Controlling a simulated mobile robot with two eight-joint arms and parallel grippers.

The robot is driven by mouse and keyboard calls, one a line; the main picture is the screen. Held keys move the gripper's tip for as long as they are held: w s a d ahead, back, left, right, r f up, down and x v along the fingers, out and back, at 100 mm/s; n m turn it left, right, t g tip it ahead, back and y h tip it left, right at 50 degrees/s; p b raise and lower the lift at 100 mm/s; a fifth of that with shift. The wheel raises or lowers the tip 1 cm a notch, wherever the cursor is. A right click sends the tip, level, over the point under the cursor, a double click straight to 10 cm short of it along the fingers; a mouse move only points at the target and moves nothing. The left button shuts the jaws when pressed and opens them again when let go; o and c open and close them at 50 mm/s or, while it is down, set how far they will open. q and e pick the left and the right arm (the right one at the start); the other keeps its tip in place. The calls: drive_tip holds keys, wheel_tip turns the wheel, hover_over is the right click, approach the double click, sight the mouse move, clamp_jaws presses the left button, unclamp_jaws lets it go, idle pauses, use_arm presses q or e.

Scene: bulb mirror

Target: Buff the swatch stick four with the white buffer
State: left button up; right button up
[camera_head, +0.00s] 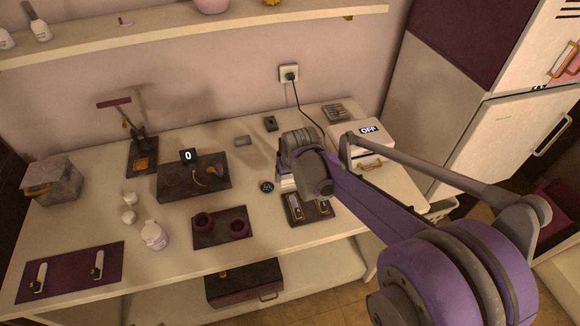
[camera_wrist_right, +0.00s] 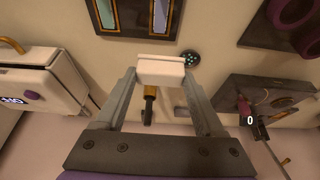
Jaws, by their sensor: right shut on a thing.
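My right gripper (camera_head: 285,172) is shut on a white block, the buffer (camera_wrist_right: 160,70), which spans between the fingertips in the right wrist view. In the head view, the arm partly hides the buffer (camera_head: 286,183). It is just behind a dark tray (camera_head: 309,220) holding two narrow pieces that look like swatch sticks (camera_head: 296,208). In the wrist view, the pale sticks (camera_wrist_right: 160,14) lie in the gold-edged tray beyond the buffer, apart from it. No number is readable, so I cannot tell which is stick four. My left gripper is not in view.
A white unit reading OFF (camera_head: 372,133) stands right of the gripper. A dark plate with a 0 display (camera_head: 175,190) and a dark mat with two purple cups (camera_head: 222,240) lie left. A small dark disc (camera_head: 266,186) sits close by.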

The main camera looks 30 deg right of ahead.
drive_tip(key=shift+s+d+f, duration=0.15)
drive_tip(key=shift+s+f, duration=0.05)
drive_tip(key=shift+s, duration=0.45)
drive_tip(key=shift+w+f+b, duration=0.1)
drive_tip(key=shift+f+b, duration=0.45)
drive_tip(key=shift+f, duration=0.15)
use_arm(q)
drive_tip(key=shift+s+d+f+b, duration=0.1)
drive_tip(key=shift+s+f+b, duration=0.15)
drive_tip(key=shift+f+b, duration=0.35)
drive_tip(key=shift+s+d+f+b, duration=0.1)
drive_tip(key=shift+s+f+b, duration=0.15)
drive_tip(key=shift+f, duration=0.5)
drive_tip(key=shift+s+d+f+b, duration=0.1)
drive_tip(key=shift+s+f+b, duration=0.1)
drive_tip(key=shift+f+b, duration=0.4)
use_arm(e)
drive_tip(key=shift+f, duration=1.8)
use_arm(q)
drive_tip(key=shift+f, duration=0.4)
use_arm(e)
drive_tip(key=shift+f, duration=0.45)
